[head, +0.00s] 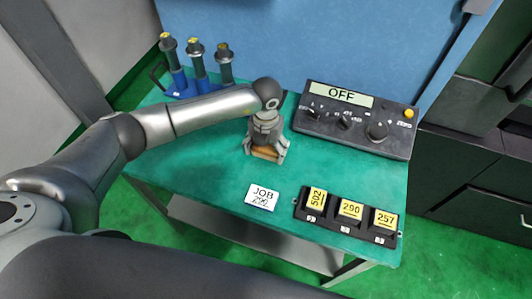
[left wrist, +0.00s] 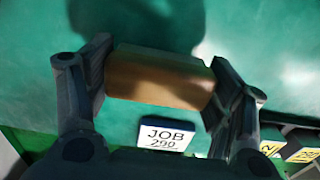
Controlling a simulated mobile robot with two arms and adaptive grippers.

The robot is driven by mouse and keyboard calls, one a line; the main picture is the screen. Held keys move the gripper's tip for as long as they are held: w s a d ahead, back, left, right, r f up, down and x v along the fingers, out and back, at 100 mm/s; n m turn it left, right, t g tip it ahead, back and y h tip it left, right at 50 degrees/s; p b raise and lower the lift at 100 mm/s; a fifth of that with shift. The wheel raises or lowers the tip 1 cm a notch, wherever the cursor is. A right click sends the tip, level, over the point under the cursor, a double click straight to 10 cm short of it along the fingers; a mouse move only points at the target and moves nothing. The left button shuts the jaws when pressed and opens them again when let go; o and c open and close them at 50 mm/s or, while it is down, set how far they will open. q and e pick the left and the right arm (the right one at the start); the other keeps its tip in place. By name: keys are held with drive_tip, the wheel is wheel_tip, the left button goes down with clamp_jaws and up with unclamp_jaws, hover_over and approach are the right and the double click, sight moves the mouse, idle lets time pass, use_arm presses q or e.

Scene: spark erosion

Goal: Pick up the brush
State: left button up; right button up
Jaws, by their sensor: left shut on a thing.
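My left gripper (head: 266,152) reaches down to the green table from the left. It is shut on a brown wooden block, which I take for the brush (head: 266,151). In the left wrist view the brush (left wrist: 160,78) lies crosswise between the two fingers of the gripper (left wrist: 160,85), touching both. Its underside is hidden, and I cannot tell whether it rests on the table or is just above it. My right gripper is not in view.
A white JOB card (head: 262,196) and a black holder with yellow number tags (head: 347,213) lie at the table's front. A control box reading OFF (head: 355,118) stands at the back right. A blue rack with several dark tools (head: 197,68) stands at the back left.

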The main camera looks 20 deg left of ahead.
use_arm(q)
drive_tip(key=s+d+r+b, duration=0.4)
drive_tip(key=d+r+b, duration=0.1)
drive_tip(key=d+r, duration=0.6)
drive_tip(key=shift+d+b, duration=0.4)
drive_tip(key=shift+d, duration=0.8)
drive_tip(key=o, duration=0.5)
drive_tip(key=c, duration=0.3)
drive_tip(key=shift+s, duration=0.1)
drive_tip(key=shift+c, duration=0.2)
